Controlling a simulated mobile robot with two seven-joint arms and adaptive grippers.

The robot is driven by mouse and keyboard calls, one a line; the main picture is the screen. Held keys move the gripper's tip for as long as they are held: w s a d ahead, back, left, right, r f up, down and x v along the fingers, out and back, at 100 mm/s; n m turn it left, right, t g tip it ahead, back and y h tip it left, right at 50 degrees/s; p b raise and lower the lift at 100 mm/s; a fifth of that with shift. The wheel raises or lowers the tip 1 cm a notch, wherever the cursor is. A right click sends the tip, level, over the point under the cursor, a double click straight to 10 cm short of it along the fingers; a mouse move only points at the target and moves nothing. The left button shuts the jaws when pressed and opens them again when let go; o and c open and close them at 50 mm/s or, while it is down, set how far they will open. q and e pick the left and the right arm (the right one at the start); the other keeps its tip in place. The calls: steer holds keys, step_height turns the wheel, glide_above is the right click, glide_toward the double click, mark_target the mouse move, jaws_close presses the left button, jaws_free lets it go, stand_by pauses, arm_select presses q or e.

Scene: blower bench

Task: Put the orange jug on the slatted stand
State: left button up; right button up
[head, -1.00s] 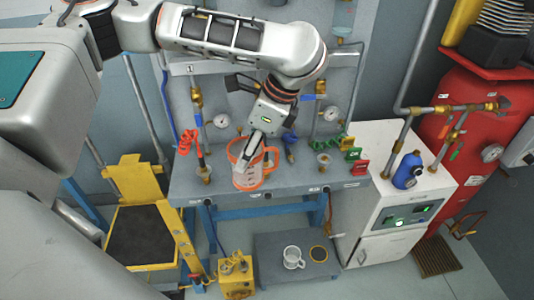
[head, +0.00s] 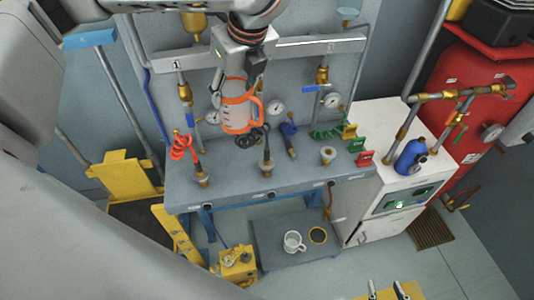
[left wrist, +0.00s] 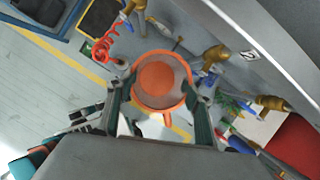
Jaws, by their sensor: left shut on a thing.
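The orange jug (head: 237,118), clear-walled with orange rim, base and handle, hangs upright or nearly so above the grey bench in the head view. My left gripper (head: 246,78) is above it and shut on it. In the left wrist view the jug (left wrist: 160,82) sits between the two fingers, its round orange base showing. A brown slatted piece (head: 432,230) lies low at the right, beside the white cabinet; I cannot tell whether it is the slatted stand.
The bench (head: 225,182) carries a red coiled hose (head: 184,147), brass fittings and green and red blocks. A blue bottle (head: 410,158) stands on the white cabinet (head: 375,140). A white mug (head: 293,242) stands on a low grey platform (head: 275,258). Gauges and valves line the back panel.

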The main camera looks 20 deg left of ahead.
arm_select(q)
step_height(320, 180, down, 20)
steer(key=b, duration=0.6)
steer(key=shift+b, duration=0.4)
steer(key=shift+r, duration=0.1)
steer(key=o, duration=1.5)
